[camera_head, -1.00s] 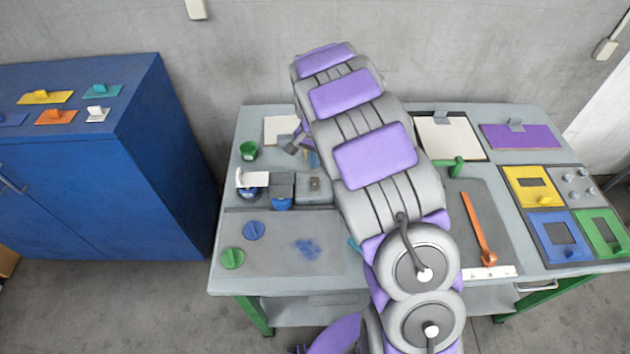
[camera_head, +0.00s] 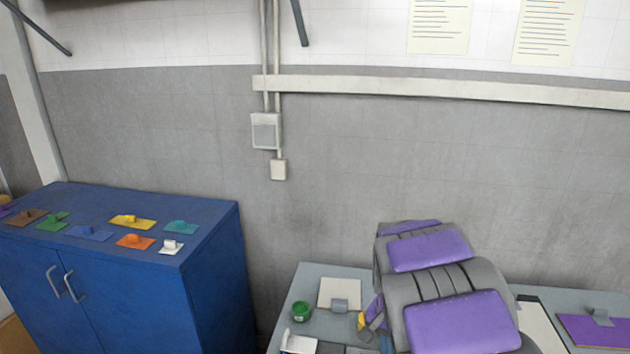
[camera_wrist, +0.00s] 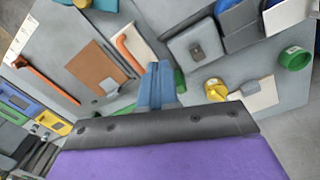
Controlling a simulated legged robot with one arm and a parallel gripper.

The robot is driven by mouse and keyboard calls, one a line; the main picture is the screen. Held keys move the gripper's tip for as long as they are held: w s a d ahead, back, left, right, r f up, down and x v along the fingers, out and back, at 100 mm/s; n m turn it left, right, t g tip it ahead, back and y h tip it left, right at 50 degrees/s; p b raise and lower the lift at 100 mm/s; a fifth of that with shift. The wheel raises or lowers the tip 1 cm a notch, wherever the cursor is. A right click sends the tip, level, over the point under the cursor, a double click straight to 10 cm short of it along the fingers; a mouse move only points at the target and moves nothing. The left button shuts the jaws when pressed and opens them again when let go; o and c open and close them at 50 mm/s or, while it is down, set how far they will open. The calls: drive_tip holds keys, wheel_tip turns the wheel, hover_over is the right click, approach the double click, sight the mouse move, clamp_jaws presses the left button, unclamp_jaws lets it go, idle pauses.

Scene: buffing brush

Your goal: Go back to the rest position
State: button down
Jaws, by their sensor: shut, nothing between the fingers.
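My gripper (camera_wrist: 160,75) shows in the wrist view as blue-grey fingers held together, with nothing between them. It is over the workbench (camera_head: 312,275), apart from the things on it. In the head view my grey and purple arm stands over the bench and hides most of the gripper. In the wrist view a yellow knob-like thing (camera_wrist: 215,88) is to the right of the fingers. A grey block (camera_wrist: 195,45) lies beyond it, near some blue-and-grey things. I cannot make out a buffing brush for sure.
A green cup (camera_head: 301,311) and a cream board (camera_head: 339,293) are on the bench's left part. A purple board (camera_head: 597,330) is at the right. A blue cabinet (camera_head: 110,275) with several coloured plates on top stands left, with a gap between it and the bench.

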drive_tip(key=s+a+r+n, duration=0.1)
drive_tip(key=s+r+n, duration=0.2)
drive_tip(key=s, duration=1.3)
drive_tip(key=s+a+r+n+g, duration=0.1)
drive_tip(key=s+r+n, duration=0.2)
drive_tip(key=s, duration=1.2)
drive_tip(key=shift+s+r+n, duration=0.3)
drive_tip(key=shift+s+n, duration=0.05)
drive_tip(key=shift+n, duration=0.05)
drive_tip(key=c, duration=1.8)
unclamp_jaws()
